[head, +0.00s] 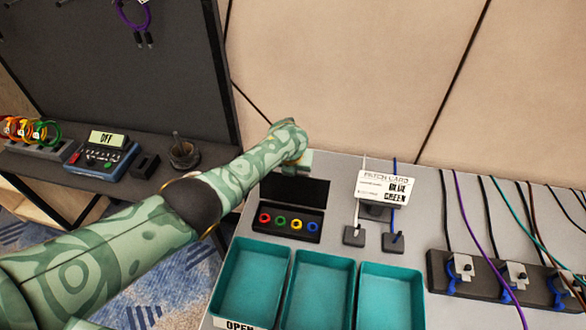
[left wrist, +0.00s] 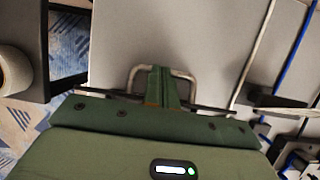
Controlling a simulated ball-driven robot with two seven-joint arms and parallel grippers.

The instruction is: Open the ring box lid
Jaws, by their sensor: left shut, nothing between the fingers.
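The ring box (head: 283,234) is a low black box on the grey table, holding red, green, yellow and blue rings in a row. Its dark lid (head: 295,191) stands raised at the back of the box, so the rings show. My left gripper (head: 300,166) is at the lid's top edge, partly hidden behind it. In the left wrist view, its green fingers (left wrist: 160,76) are shut together with nothing between them. A pale metal loop (left wrist: 134,76), perhaps the lid's handle, shows around the fingers beside a thin dark edge. Contact cannot be told. My right gripper is not in view.
Teal trays (head: 320,290) stand in front of the box, one with an OPEN label (head: 240,324). A patch card (head: 386,188) and cables stand to the right. A side shelf holds a blue device (head: 102,157) reading OFF and a round holder (head: 184,154).

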